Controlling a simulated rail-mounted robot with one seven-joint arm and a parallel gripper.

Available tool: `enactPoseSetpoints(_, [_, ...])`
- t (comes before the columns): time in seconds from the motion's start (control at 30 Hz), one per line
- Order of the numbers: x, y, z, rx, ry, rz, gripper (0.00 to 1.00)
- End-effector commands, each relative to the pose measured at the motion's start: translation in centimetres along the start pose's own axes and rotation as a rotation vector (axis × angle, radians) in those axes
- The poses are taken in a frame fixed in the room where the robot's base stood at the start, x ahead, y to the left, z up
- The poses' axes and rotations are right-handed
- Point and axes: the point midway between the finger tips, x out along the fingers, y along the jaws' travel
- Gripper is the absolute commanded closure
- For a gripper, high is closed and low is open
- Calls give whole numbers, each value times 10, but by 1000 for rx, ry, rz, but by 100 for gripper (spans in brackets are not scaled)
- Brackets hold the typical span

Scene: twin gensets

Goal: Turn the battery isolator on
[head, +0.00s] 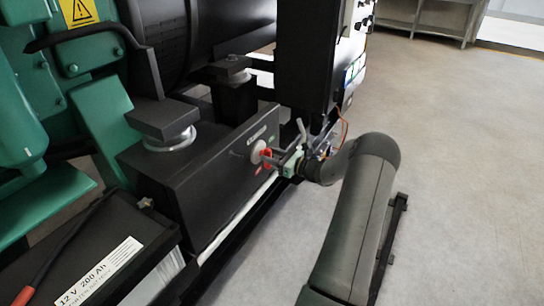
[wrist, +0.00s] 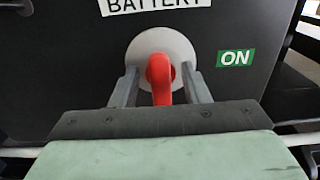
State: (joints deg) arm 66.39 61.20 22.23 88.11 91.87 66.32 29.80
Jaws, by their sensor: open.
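The battery isolator has a red handle (wrist: 160,78) on a pale round disc (wrist: 180,43), set in the front face of a dark box (head: 200,190). In the wrist view the handle points down, not toward the green ON label (wrist: 235,58) at its right. The handle also shows in the head view (head: 266,154). My gripper (wrist: 160,73) is open, with one grey finger on each side of the handle. I cannot tell whether either finger touches it. The gripper body hides the lower part of the disc's surroundings.
A white BATTERY label (wrist: 155,5) is above the isolator. A 12 V battery (head: 100,270) stands at the lower left, and green engine parts (head: 110,125) are behind. A dark hanging cabinet (head: 308,55) is close above my arm. The floor (head: 450,150) to the right is clear.

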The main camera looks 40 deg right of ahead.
Motion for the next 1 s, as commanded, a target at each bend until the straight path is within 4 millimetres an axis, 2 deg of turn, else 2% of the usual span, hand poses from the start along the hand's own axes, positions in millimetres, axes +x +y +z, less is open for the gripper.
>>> enactPoseSetpoints(0.07, [0,0,0,0,0,0,58])
enactPoseSetpoints(0.17, [0,0,0,0,0,0,83])
enactPoseSetpoints(0.2, [0,0,0,0,0,0,94])
enactPoseSetpoints(0.23, [0,0,0,0,0,0,100])
enactPoseSetpoints(0.63, [-1,0,-1,-50,-1,0,100])
enactPoseSetpoints(1.0, [-1,2,-4,-319,-2,0,100])
